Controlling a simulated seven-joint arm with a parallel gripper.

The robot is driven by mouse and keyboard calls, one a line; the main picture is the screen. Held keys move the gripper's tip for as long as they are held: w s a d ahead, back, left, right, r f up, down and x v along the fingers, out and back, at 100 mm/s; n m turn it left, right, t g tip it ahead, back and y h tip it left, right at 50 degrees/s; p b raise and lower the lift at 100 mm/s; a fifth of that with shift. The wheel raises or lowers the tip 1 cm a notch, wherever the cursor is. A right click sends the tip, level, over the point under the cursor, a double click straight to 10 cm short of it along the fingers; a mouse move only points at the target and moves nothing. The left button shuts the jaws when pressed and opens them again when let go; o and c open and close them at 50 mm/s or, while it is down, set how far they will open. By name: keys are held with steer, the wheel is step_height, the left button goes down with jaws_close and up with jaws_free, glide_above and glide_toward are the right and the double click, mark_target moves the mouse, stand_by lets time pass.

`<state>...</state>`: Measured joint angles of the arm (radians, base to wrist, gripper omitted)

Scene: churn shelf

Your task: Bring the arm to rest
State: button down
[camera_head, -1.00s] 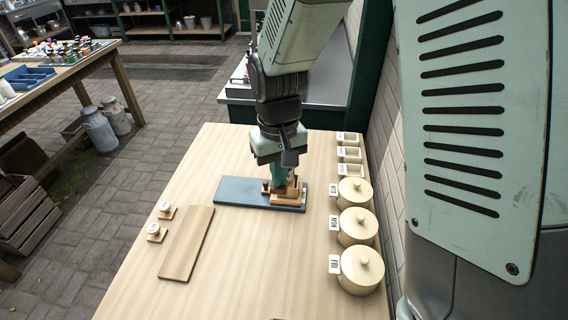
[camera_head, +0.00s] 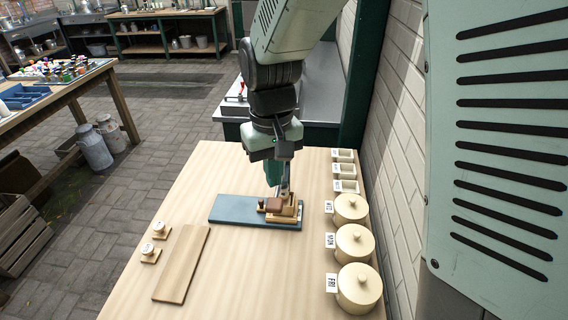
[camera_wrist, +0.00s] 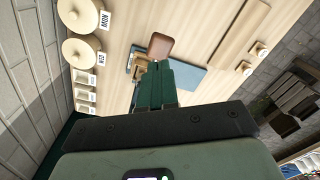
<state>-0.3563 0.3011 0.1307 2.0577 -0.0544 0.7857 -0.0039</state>
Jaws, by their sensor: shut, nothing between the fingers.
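My gripper (camera_head: 278,180) is shut and empty. It points down just above and behind a small wooden block assembly (camera_head: 285,208) on the right end of a blue-grey board (camera_head: 232,209). In the wrist view my gripper's green fingers (camera_wrist: 156,82) are together, beside the wooden assembly (camera_wrist: 140,64) and a reddish-brown block (camera_wrist: 160,46). The fingertips partly overlap these in the head view, and I cannot tell whether they touch anything.
Three lidded round pots with labels (camera_head: 355,245) line the table's right edge, with small square boxes (camera_head: 344,170) behind them. A plain wooden board (camera_head: 182,263) and two small tagged knobs (camera_head: 160,229) lie at left. A brick wall (camera_head: 395,130) rises close on the right.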

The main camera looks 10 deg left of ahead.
steer(key=s+d+r+m+t, duration=0.3)
steer(key=s+d+r, duration=0.2)
steer(key=d+r, duration=0.6)
steer(key=s+d+r+m+t, duration=0.1)
steer(key=s+d+r, duration=0.1)
steer(key=s, duration=0.3)
steer(key=s+d+r+m+t, duration=0.1)
steer(key=s+d+r, duration=0.2)
steer(key=s+d, duration=0.1)
steer(key=shift+s+d+m+t, duration=0.3)
steer(key=shift+s, duration=0.45)
